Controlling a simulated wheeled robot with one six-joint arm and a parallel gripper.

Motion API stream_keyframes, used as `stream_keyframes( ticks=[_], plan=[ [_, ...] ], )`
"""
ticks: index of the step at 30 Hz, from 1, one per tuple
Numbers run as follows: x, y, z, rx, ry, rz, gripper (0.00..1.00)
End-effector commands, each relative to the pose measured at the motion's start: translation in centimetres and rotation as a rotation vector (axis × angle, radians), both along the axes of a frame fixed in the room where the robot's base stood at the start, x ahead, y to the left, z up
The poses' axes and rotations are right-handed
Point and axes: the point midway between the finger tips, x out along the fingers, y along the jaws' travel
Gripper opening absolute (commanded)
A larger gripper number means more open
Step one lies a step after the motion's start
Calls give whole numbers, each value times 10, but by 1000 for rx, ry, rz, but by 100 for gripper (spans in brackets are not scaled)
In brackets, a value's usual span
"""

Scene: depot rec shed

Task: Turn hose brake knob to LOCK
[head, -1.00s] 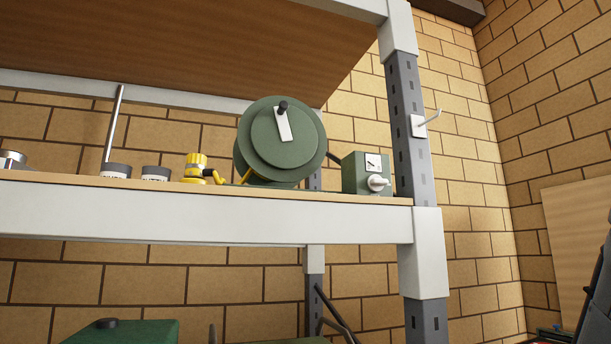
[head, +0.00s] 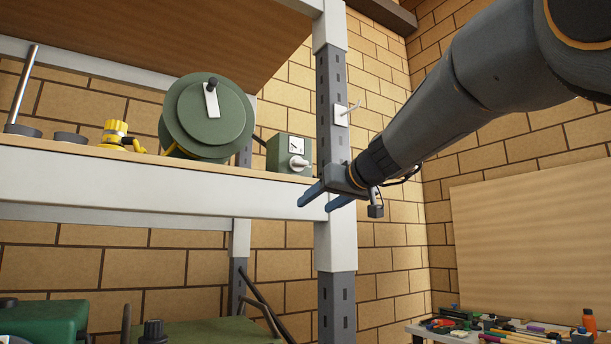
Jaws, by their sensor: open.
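The hose brake is a green box (head: 283,154) on the shelf, at its right end beside the post. A white knob (head: 298,163) sits on its front, below a small white plate with a dark mark (head: 296,145). The marking is too small to read. The green hose reel (head: 207,115) with a white crank stands left of the box. My gripper (head: 326,200) is open and empty, in front of the post, below and to the right of the knob. Its blue fingers point left and do not touch the knob.
The shelf's white front beam (head: 150,185) and the grey upright post (head: 332,110) with a white hook (head: 343,114) are close to my gripper. A yellow hose fitting (head: 115,133) stands left of the reel. A cluttered bench (head: 500,328) is at the lower right.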

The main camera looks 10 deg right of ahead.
Motion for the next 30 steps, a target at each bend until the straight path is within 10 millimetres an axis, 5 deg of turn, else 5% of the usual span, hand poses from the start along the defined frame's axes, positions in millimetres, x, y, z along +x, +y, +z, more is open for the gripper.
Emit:
stream_keyframes(
  ticks=[1,3,8,24,30],
  plan=[
    [-4,-2,37,-7,-76,7,55],
    [-12,-3,76,-19,-156,17,55],
    [-22,-2,121,-35,-251,31,55],
    [41,20,127,-36,-260,33,55],
    [50,23,125,-36,-260,33,55]
  ],
)
